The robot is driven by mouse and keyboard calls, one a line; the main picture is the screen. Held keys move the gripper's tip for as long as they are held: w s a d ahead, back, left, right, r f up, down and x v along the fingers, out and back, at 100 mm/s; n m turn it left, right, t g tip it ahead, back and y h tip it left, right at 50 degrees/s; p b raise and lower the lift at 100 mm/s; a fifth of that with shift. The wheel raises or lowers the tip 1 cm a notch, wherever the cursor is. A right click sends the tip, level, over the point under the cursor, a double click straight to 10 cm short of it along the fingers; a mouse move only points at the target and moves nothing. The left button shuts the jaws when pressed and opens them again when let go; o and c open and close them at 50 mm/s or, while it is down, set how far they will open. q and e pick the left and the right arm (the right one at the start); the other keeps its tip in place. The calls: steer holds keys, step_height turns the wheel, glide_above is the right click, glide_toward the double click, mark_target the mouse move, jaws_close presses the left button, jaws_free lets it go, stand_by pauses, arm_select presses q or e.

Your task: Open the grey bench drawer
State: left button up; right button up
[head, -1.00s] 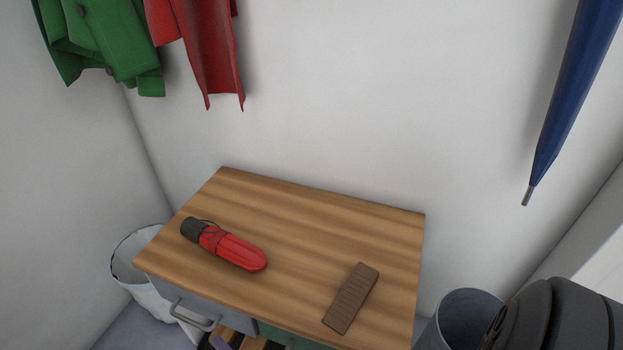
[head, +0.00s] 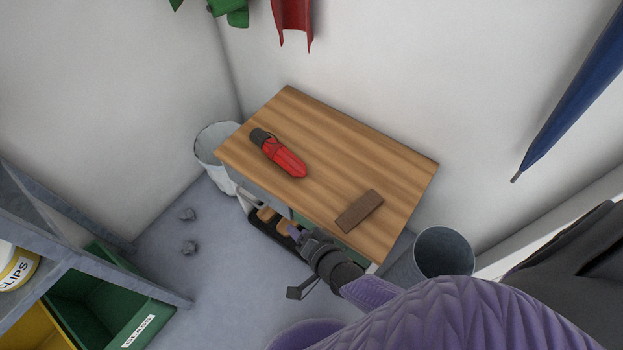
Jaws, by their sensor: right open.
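The wooden-topped bench (head: 335,140) stands against the back wall. Its grey drawer (head: 262,188) is under the left part of the front edge, seen steeply from above, and it looks shut. I cannot clearly make out its handle from this angle. A green drawer front (head: 325,226) shows to the right of it, partly behind my gripper. My right gripper (head: 294,231) is open in front of the bench, below the top's front edge and near the right end of the grey drawer. I cannot tell whether it touches anything. My left gripper is out of view.
A red umbrella (head: 284,158) and a brown block (head: 359,210) lie on the bench top. Shoes (head: 266,214) sit on a low rack underneath. A white bin (head: 212,140) and a grey bucket (head: 444,252) flank the bench. A shelf with bins (head: 100,295) stands left; floor between is mostly clear.

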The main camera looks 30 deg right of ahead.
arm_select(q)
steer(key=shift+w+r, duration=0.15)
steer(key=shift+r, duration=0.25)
arm_select(e)
steer(key=shift+s+d+r, duration=0.1)
steer(key=shift+s+d, duration=0.05)
steer(key=shift+s, duration=0.2)
